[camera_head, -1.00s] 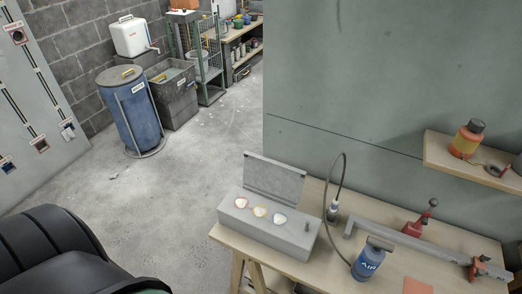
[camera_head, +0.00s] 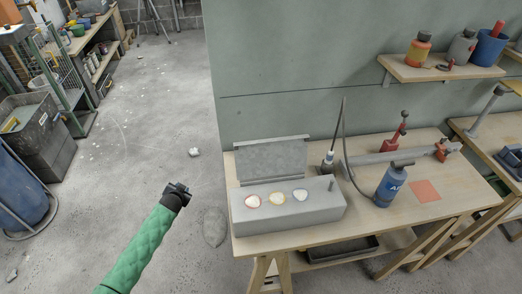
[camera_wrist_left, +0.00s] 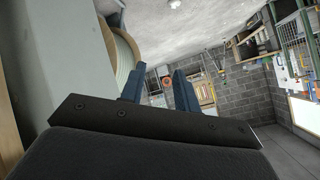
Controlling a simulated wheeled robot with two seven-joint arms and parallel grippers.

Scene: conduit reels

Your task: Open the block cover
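The grey block (camera_head: 290,214) sits near the left front of the wooden table. Three pale round ports, rimmed red, yellow and bluish, show on it, and a short peg stands at its right end. Its flat grey cover (camera_head: 272,163) stands raised and tilted along the back edge, with the ports uncovered. My left gripper (camera_head: 178,190) is in the air left of the block, apart from it and the table. In the left wrist view its two blue fingers (camera_wrist_left: 157,86) are apart with nothing between them. My right gripper is not in view.
A blue AIR bottle (camera_head: 391,186), a hose (camera_head: 343,130) and a red-handled clamp (camera_head: 395,138) are on the table right of the block. A shelf (camera_head: 440,68) with containers hangs above. The floor left of the table is mostly open. A reel (camera_wrist_left: 122,45) shows in the left wrist view.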

